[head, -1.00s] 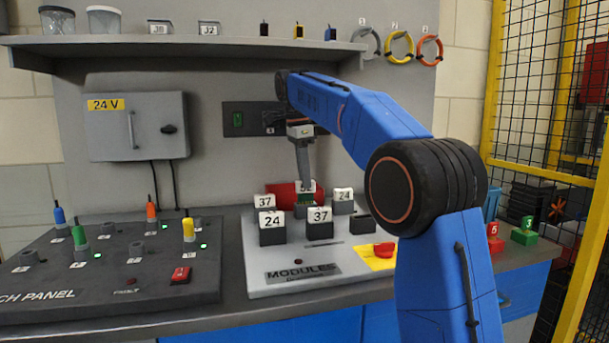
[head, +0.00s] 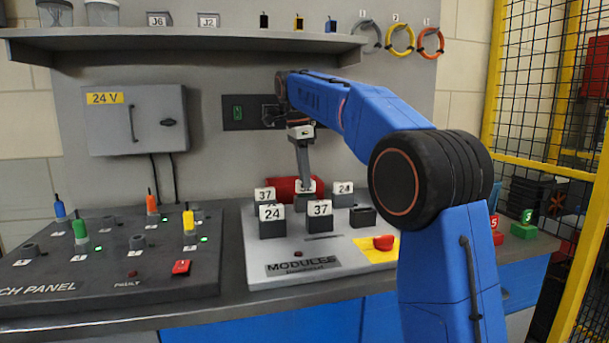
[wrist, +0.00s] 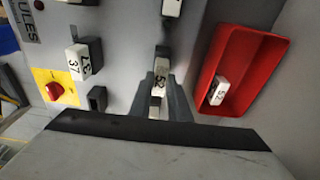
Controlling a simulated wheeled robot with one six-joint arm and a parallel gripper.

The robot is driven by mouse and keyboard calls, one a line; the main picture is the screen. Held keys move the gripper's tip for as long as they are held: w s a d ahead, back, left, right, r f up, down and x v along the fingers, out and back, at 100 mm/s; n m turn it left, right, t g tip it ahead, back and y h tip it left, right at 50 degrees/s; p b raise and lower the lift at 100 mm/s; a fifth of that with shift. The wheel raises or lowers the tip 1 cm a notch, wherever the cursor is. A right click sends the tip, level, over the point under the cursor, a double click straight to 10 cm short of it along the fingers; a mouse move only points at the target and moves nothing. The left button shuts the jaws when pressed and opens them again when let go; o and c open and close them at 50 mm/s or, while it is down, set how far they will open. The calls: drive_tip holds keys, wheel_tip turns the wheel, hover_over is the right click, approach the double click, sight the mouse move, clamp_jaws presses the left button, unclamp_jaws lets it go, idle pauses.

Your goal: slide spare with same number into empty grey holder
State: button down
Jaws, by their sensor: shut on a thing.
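My gripper (head: 305,184) is at the middle back module on the panel. It is shut on the white-topped module marked 52 (wrist: 161,70), whose label also shows partly behind a finger in the head view. Whether this module is seated or lifted cannot be told. Another white block marked 52 (wrist: 218,92) lies in the red tray (wrist: 232,50), which stands behind the module panel. An empty dark grey holder (head: 362,217) is at the front right, beside the front module 37 (head: 320,209); it also shows in the wrist view (wrist: 97,98).
Front module 24 (head: 272,213), back modules 37 (head: 264,195) and 24 (head: 343,188) stand close around. A red knob on a yellow plate (head: 384,243) is at the panel's right. A switch panel (head: 120,270) with coloured plugs is at left.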

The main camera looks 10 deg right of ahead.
drive_tip(key=shift+f, duration=0.65)
drive_tip(key=c, duration=1.6)
unclamp_jaws()
drive_tip(key=shift+a+r, duration=0.15)
drive_tip(key=shift+r, duration=1.1)
drive_tip(key=shift+a+r, duration=0.2)
drive_tip(key=shift+r, duration=1)
drive_tip(key=shift+a+r, duration=0.15)
drive_tip(key=shift+r, duration=1.1)
